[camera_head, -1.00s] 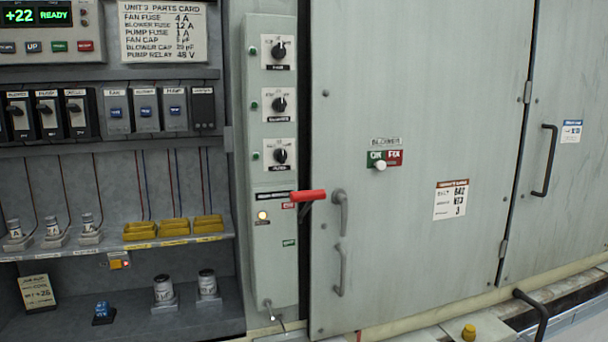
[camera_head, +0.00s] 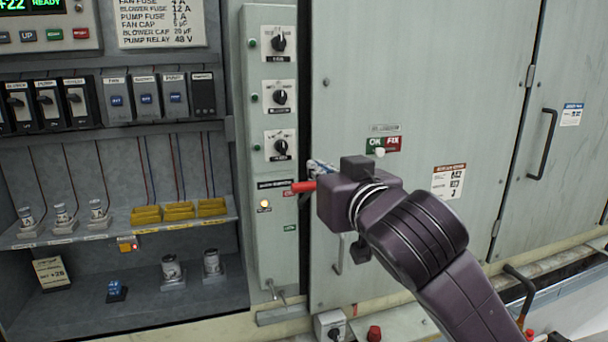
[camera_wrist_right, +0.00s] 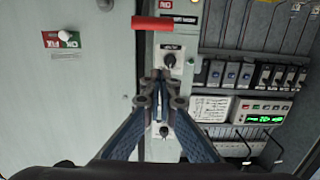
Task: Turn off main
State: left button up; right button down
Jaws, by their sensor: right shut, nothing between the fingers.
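The main switch's red handle (camera_head: 303,187) sticks out to the right from the narrow grey control panel (camera_head: 272,220), still level. Its right end is hidden behind my right wrist. An amber lamp (camera_head: 264,205) glows just below it. My right gripper (camera_head: 319,168) is at the handle's height, mostly hidden by its own wrist in the head view. In the right wrist view, the right gripper (camera_wrist_right: 161,84) is shut and empty. The red handle (camera_wrist_right: 165,23) lies above the fingertips there, apart from them in the picture. My left gripper is out of view.
Three dark rotary knobs, the lowest one (camera_head: 280,147) nearest, sit above the handle. A large grey door (camera_head: 420,90) with a blower label is to the right. Open shelves with breakers and yellow trays (camera_head: 178,209) are to the left.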

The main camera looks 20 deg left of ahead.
jog(key=shift+w, duration=0.15)
jog(key=p, duration=0.5)
send_over(302, 183)
jog(key=shift+f, duration=0.3)
jog(key=f, duration=0.2)
jog(key=s+f+p, duration=0.1)
jog(key=f, duration=0.1)
jog(key=shift+d, duration=0.4)
